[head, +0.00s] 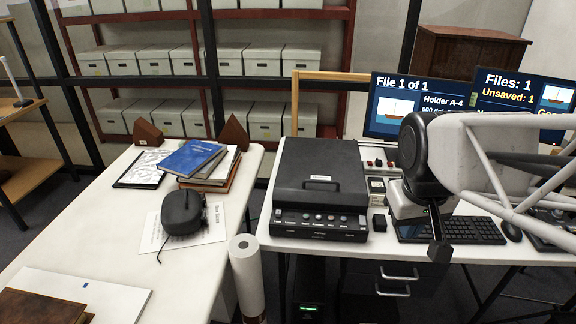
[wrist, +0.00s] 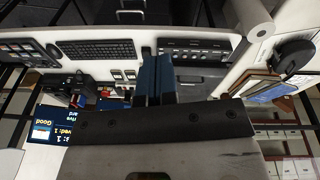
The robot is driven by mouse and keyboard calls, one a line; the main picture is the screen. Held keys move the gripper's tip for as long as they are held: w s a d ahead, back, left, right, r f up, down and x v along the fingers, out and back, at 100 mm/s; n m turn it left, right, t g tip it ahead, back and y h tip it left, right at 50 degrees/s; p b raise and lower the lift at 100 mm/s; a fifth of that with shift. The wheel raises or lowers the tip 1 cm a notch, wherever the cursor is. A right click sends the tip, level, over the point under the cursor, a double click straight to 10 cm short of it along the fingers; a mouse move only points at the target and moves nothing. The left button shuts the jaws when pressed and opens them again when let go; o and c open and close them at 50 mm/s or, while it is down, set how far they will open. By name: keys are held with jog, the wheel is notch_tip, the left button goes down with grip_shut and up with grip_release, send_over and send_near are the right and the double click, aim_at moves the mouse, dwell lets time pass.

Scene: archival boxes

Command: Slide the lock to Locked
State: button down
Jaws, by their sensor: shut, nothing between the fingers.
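I cannot pick out the lock or a Locked label in either view. A black flatbed scanner (head: 318,175) with its lid down stands on the right desk, with a row of knobs and labels along its front panel (head: 318,223). Small switch boxes (head: 376,185) sit just right of the scanner; their markings are too small to read. My gripper (head: 438,250) points down over the desk's front edge, right of the scanner and in front of the keyboard. In the wrist view my gripper (wrist: 153,70) is shut and empty, between the keyboard and the scanner panel (wrist: 200,45).
A black keyboard (head: 465,230) and a mouse (head: 510,231) lie to the right of my gripper. Two monitors (head: 405,105) stand behind. A white paper roll (head: 247,275) stands between the tables.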

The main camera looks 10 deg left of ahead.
jog(key=w+a+n+g, duration=0.1)
jog(key=w+a+n, duration=0.4)
jog(key=w, duration=0.6)
jog(key=n+g+h, duration=0.1)
jog(key=n+h, duration=0.2)
jog(key=n, duration=0.4)
send_over(279, 213)
jog(key=s, duration=0.4)
notch_tip(279, 213, down, 13)
jog(key=w+a+f+n+h, duration=0.1)
jog(key=w+a+f+n, duration=0.2)
jog(key=a+f, duration=0.5)
jog(key=w+a, duration=0.1)
jog(key=a, duration=0.2)
jog(key=shift+w+f+n, duration=0.25)
jog(key=shift+f+n, duration=0.1)
jog(key=shift+n, duration=0.05)
jog(key=shift+f, duration=0.1)
jog(key=shift+d+f, duration=1.25)
jog(key=shift+f, duration=0.25)
jog(key=shift+d+f, duration=1.3)
jog(key=shift+f, duration=0.25)
jog(key=shift+d+f, duration=1.25)
jog(key=shift+f, duration=0.25)
